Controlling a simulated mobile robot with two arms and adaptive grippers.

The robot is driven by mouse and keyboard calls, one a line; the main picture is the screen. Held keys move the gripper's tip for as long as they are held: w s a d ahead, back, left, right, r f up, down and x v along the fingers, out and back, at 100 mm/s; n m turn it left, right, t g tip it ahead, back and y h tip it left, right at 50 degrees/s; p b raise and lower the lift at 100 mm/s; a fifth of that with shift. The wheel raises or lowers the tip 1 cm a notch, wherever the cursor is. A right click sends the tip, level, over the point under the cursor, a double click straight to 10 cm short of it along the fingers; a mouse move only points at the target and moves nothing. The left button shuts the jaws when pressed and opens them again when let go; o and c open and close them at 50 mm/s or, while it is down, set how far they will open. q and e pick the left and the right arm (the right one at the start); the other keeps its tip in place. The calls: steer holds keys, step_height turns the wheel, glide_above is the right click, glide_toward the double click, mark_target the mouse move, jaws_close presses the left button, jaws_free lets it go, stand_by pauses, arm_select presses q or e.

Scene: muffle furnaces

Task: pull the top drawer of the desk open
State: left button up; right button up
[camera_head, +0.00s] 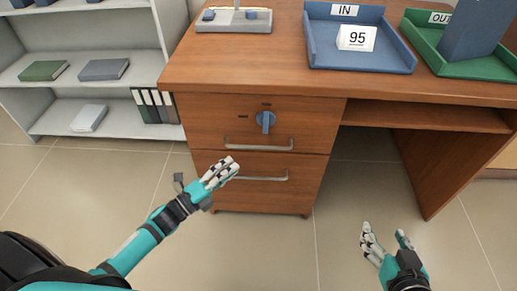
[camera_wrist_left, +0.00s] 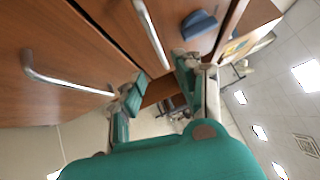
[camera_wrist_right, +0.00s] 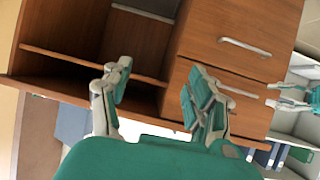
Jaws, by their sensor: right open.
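The desk (camera_head: 300,70) is brown wood. Its top drawer (camera_head: 200,115) looks flush with the front and carries a silver bar handle (camera_head: 258,147) and a blue knob (camera_head: 265,121), whose grip stands upright. My left gripper (camera_head: 230,165) is open and empty, below and left of that handle, near the left end of the lower handle (camera_head: 262,178). In the left wrist view, the top handle (camera_wrist_left: 150,32) lies beyond the fingers (camera_wrist_left: 158,78), and the lower handle (camera_wrist_left: 65,85) is to their left. My right gripper (camera_head: 386,240) is open and empty, low and right of the drawers.
A grey device (camera_head: 234,20), a blue IN tray (camera_head: 360,58) with a "95" card, and a green OUT tray (camera_head: 470,66) stand on the desk. A grey shelf (camera_head: 50,85) with books and binders is at left. The kneehole right of the drawers is open.

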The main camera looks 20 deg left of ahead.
mark_target(258, 148)
arm_select(q)
steer(key=shift+b+x, duration=0.75)
steer(key=shift+x, duration=4.9)
arm_select(e)
step_height(258, 148, up, 6)
steer(key=w+a+t+y, duration=0.1)
steer(key=w+t, duration=0.2)
steer(key=t, duration=0.1)
steer(key=shift+a+r, duration=0.2)
steer(key=shift+a, duration=0.15)
arm_select(q)
steer(key=shift+f, duration=0.1)
jaws_close()
steer(key=shift+a, duration=0.1)
